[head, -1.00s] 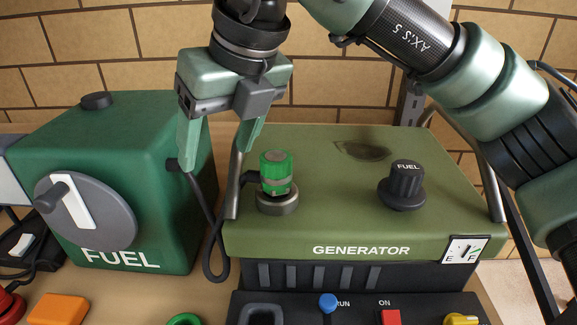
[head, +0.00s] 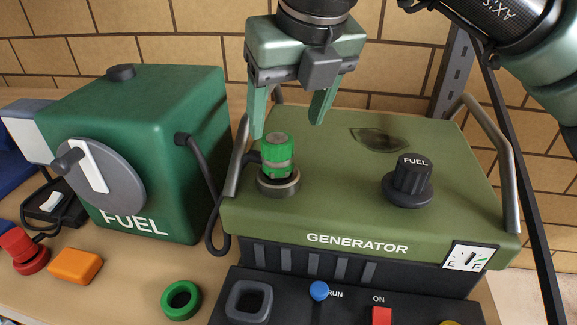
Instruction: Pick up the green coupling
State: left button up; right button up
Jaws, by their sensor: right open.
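The green coupling (head: 278,156) stands upright in a dark metal collar on the top left of the olive generator (head: 330,205). A black hose runs from beside the coupling toward the green fuel tank. My right gripper (head: 289,128) points down with its two green fingers apart and nothing between them. In the picture its fingertips are just above the coupling, one on each side; whether they are directly over it or behind it is hard to tell. My left gripper is not in view.
The green fuel tank (head: 170,120) with a grey dial stands at the left. A black fuel cap (head: 410,178) and metal side handles rise from the generator. A green ring (head: 181,300), an orange block (head: 76,266) and a red knob (head: 22,250) lie in front.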

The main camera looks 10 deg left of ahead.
aim_at(277, 137)
jog(key=x, duration=0.2)
jog(key=p+x, duration=0.2)
jog(key=x, duration=0.1)
jog(key=shift+s+a+f, duration=0.15)
jog(key=shift+a+f, duration=0.15)
jog(key=shift+a, duration=0.05)
jog(key=shift+f, duration=0.4)
jog(key=shift+a, duration=0.1)
jog(key=shift+c, duration=0.7)
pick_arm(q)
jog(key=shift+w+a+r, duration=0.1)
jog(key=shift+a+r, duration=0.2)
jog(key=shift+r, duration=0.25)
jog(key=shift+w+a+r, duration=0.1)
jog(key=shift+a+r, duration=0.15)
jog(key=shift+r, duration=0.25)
pick_arm(e)
jog(key=c, duration=1.3)
jog(key=shift+r, duration=0.55)
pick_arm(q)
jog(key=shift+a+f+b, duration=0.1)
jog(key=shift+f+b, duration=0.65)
pick_arm(e)
notch_tip(277, 137, up, 9)
jog(key=shift+r, duration=0.1)
